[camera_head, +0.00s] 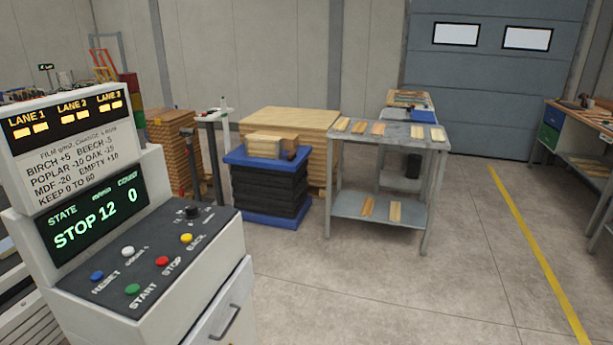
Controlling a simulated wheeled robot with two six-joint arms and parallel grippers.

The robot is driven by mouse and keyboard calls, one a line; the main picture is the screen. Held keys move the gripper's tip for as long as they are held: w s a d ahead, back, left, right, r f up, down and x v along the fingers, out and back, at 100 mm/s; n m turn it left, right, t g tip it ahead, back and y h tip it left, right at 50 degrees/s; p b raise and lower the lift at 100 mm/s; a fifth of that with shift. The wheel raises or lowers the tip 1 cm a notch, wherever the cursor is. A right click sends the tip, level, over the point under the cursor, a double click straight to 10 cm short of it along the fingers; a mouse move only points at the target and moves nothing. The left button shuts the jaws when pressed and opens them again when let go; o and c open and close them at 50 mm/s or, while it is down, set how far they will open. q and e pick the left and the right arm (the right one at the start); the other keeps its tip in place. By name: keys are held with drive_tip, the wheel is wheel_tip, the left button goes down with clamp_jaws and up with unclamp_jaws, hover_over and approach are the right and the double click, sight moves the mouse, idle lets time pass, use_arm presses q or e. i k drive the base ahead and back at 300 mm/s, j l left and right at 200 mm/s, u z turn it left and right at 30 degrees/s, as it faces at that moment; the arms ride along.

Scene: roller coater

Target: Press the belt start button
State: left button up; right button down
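The control console stands at the left with a sloped dark panel (160,245). The green button (132,289) labelled START sits near the panel's front edge. The red STOP button (162,261) is to its right, and the yellow BACK button (187,238) is further right. A blue RESET button (97,276) and a white button (127,251) sit behind them, with a black knob (193,212) at the far right of the panel. The display (92,216) reads STATE, STOP 12 and 0. Neither of my grippers is in view.
A grey metal table (386,140) with wood strips stands at centre right. A blue-topped black stack (266,190) with wood blocks and a wooden pallet stack (290,122) stand behind the console. A workbench (575,122) is at far right. The floor (400,300) in front is clear.

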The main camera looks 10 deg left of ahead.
sight(133, 289)
drive_tip(key=u, duration=1.3)
